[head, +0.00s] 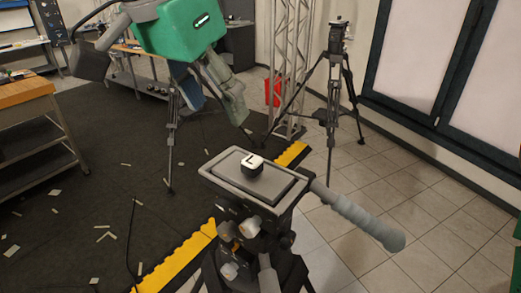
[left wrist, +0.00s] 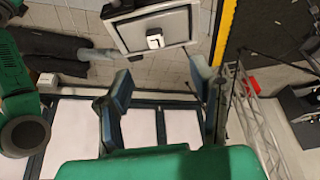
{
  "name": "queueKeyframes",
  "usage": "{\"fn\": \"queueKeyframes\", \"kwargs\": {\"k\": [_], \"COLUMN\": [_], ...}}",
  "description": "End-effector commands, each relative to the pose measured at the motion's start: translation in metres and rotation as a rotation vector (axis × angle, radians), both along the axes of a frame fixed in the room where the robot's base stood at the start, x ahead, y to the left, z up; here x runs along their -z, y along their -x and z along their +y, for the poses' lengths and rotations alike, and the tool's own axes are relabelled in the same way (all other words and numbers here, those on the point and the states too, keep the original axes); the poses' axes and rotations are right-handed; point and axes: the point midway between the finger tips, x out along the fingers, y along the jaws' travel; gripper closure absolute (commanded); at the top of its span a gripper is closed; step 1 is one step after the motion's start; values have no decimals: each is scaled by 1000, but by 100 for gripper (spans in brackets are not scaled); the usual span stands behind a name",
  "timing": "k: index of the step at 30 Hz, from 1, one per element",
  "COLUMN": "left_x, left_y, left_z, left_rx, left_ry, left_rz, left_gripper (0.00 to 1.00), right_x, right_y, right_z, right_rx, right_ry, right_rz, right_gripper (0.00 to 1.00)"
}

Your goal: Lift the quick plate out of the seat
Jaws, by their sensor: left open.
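The quick plate (head: 234,170) is a dark grey rectangle lying flat in the seat (head: 287,203) on top of the near tripod. A small white and black block (head: 252,165) marked with an L stands on it. The plate also shows in the left wrist view (left wrist: 137,35), beyond the fingers. My left gripper (head: 218,108) has a green body and comes in from the upper left. Its fingers are apart and empty, above and beyond the plate, not touching it. The left wrist view shows the open fingers (left wrist: 160,80) too. My right gripper cannot be made out.
A grey pan handle (head: 365,218) sticks out to the right of the tripod head. Another tripod (head: 331,115) and a truss (head: 287,75) stand behind. A red bucket (head: 272,92) is near the truss. A wooden-topped bench (head: 25,92) is at left. Tiled floor is clear at right.

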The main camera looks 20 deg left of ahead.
Motion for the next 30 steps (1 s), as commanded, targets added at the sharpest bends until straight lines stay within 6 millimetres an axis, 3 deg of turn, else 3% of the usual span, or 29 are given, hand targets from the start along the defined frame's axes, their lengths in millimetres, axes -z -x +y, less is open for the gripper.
{"fn": "queueKeyframes", "kwargs": {"k": [4, 13, 22, 30], "left_x": [10, 66, 88, 123], "left_y": [0, -25, -32, -46], "left_z": [-3, -9, -13, -20], "left_rx": [6, 4, 4, 4], "left_ry": [-4, -2, -2, -2], "left_rz": [0, 5, 1, 3], "left_gripper": [50, 50, 50, 50], "right_x": [2, 10, 13, 20], "right_y": [1, 1, 1, 1], "right_z": [0, 0, 0, 0], "right_rx": [0, 0, 0, 0], "right_ry": [0, 0, 0, 0], "right_rz": [2, 3, 2, 2], "right_gripper": [60, 60, 60, 60]}}
